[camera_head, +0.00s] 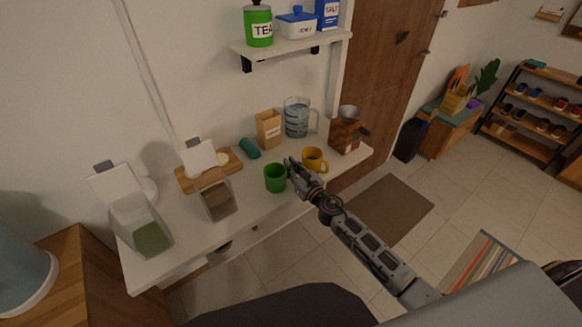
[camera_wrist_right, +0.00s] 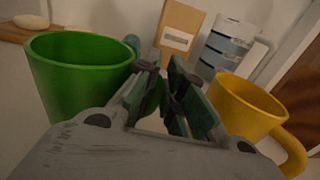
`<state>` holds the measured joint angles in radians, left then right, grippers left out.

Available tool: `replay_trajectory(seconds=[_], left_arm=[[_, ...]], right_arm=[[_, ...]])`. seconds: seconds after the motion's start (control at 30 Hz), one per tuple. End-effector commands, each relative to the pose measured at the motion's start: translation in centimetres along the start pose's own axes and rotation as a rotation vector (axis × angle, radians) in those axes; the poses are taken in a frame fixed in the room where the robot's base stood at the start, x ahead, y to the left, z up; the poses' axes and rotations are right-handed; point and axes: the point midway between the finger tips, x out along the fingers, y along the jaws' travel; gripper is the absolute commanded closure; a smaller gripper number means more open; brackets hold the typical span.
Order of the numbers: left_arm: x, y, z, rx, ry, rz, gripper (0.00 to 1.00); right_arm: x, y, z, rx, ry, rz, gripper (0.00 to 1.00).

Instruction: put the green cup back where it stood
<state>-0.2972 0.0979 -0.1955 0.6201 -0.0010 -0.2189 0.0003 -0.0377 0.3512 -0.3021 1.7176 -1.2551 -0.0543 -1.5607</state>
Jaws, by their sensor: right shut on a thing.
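The green cup (camera_head: 275,179) is upright at the front part of the white counter (camera_head: 189,238), left of the yellow mug (camera_head: 315,160). I cannot tell whether its base touches the counter. My right gripper (camera_head: 291,169) reaches in from the right and is shut on the green cup's handle side. In the right wrist view the green cup (camera_wrist_right: 75,75) fills the left, the fingers (camera_wrist_right: 165,98) are at its right side and hide the handle, and the yellow mug (camera_wrist_right: 246,105) is to their right. My left gripper is not in view.
A clear dispenser with brown contents (camera_head: 217,199) stands left of the cup, and one with green contents (camera_head: 148,235) farther left. A paper carton (camera_head: 268,129), a glass jug (camera_head: 297,117) and a grinder (camera_head: 346,130) stand behind. A dark green roll (camera_head: 249,148) lies behind the cup.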

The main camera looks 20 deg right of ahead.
Motion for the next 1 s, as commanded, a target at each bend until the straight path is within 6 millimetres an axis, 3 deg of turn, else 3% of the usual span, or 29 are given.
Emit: replay_trajectory(seconds=[0.07, 0.1, 0.23, 0.77, 1.0], left_arm=[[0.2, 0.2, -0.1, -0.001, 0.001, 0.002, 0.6], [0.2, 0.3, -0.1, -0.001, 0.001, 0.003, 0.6], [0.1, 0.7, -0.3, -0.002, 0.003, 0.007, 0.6], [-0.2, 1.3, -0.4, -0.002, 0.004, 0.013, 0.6], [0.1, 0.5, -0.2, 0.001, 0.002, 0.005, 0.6]], right_arm=[[0.0, 0.0, -0.1, 0.0, -0.001, 0.0, 1.0], [0.0, 0.0, -0.1, 0.0, 0.0, 0.0, 0.86], [0.0, 0.0, -0.1, 0.0, 0.0, 0.0, 0.7], [0.0, 0.0, 0.2, 0.0, 0.0, 0.0, 0.69], [-1.5, 0.0, 0.0, -0.001, 0.001, -0.001, 0.69]])
